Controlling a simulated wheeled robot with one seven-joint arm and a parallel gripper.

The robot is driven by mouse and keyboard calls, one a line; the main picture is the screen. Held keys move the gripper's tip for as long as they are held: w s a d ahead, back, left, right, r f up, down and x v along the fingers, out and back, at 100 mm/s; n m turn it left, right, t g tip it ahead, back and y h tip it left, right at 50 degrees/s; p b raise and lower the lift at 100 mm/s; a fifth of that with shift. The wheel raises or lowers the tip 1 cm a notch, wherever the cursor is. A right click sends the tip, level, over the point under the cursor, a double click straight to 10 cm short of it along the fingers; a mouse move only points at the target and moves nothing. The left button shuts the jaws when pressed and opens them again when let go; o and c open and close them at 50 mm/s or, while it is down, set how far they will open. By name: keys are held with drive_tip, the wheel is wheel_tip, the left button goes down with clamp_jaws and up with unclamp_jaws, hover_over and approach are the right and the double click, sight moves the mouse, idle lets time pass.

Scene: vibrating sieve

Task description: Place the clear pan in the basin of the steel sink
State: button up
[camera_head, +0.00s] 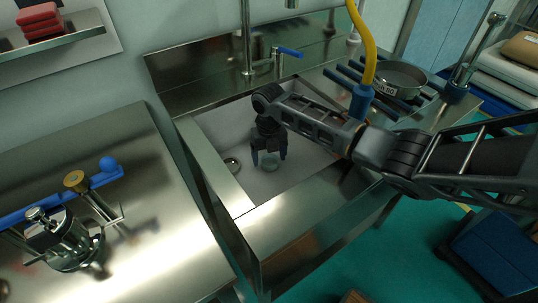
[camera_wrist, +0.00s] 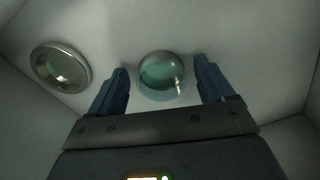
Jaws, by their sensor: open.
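The clear pan (camera_wrist: 162,76) is a small round glassy dish in the basin of the steel sink. In the head view the pan (camera_head: 269,163) shows just below my gripper (camera_head: 268,157), partly hidden by the fingers. In the wrist view my gripper (camera_wrist: 163,88) is open, with one blue finger on each side of the pan and a gap on both sides. The pan looks to be on or very near the basin floor; exact contact cannot be told. The steel sink (camera_head: 225,185) has a pale basin (camera_head: 215,125) around my gripper.
A round metal drain (camera_wrist: 60,67) lies left of the pan on the basin floor. A faucet with a blue lever (camera_head: 289,52) stands behind. A yellow hose (camera_head: 368,45) hangs close to my arm. A sieve pan (camera_head: 399,80) rests on bars at right. A steel bench with a clamp device (camera_head: 62,240) stands left.

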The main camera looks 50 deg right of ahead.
sight(269, 162)
drive_tip(key=shift+r, duration=0.1)
wheel_tip(269, 162, up, 12)
idle(0.5)
drive_tip(key=shift+r, duration=0.1)
